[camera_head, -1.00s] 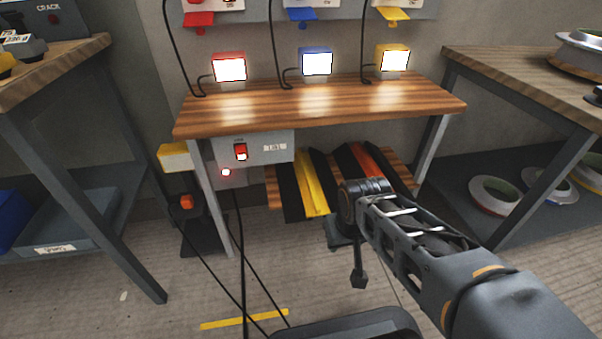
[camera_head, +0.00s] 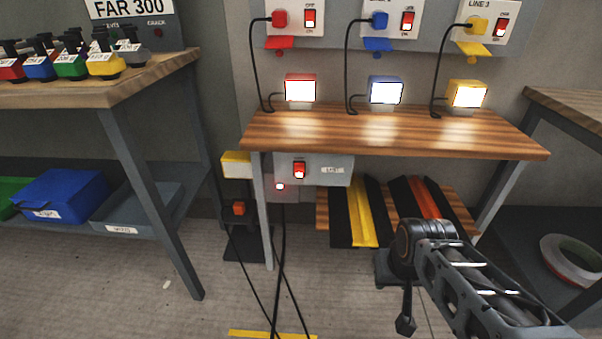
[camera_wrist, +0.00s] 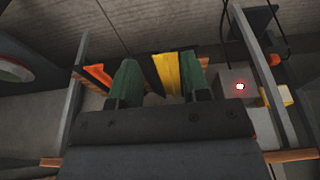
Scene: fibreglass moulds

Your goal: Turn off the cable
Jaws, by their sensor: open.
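Black cables (camera_head: 281,235) hang from a grey switch box (camera_head: 335,170) under the wooden bench and run across the floor. In the head view my arm is at lower right, and the fingers are not clearly seen.
On the wooden bench (camera_head: 400,135), red, blue and yellow lamps are lit. Switches and plugged cords are on the wall panel (camera_head: 345,40) above. Yellow and orange cable ramps (camera_head: 360,215) lie on the lower shelf. Another table (camera_head: 150,80) stands left. Bench legs (camera_head: 263,215) flank the space.

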